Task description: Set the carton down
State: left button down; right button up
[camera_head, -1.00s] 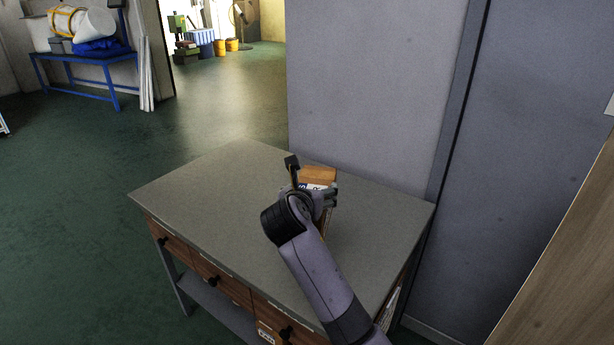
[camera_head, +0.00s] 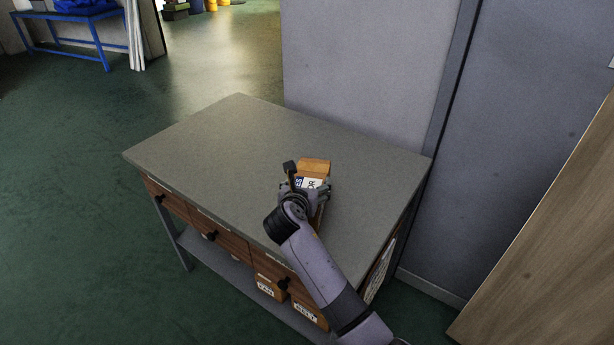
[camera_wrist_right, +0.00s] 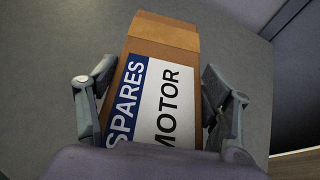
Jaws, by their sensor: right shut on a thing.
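The carton (camera_head: 315,168) is an orange-brown box with a blue and white label. In the right wrist view the carton (camera_wrist_right: 165,35) shows its label reading "SPARES" and "MOTOR". My right gripper (camera_head: 308,190) is shut on the carton, with one finger on each side of it; in the right wrist view the gripper (camera_wrist_right: 158,95) covers the carton's near end. The carton is over the grey tabletop (camera_head: 220,145), near its right part. I cannot tell whether its underside touches the top. My left gripper is not in view.
The table has wooden drawers (camera_head: 215,237) with dark knobs and a lower shelf holding labelled cartons (camera_head: 268,286). A grey wall panel (camera_head: 365,70) stands behind it. A wooden panel (camera_head: 550,240) is at right. The tabletop's left half is clear. A blue bench (camera_head: 75,35) stands far left.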

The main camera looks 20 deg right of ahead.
jog(key=shift+r, duration=0.2)
jog(key=o, duration=2)
jog(key=shift+s+f, duration=0.1)
jog(key=shift+f, duration=0.15)
jog(key=shift+c, duration=0.2)
jog(key=shift+r, duration=0.1)
jog(key=v, duration=1.2)
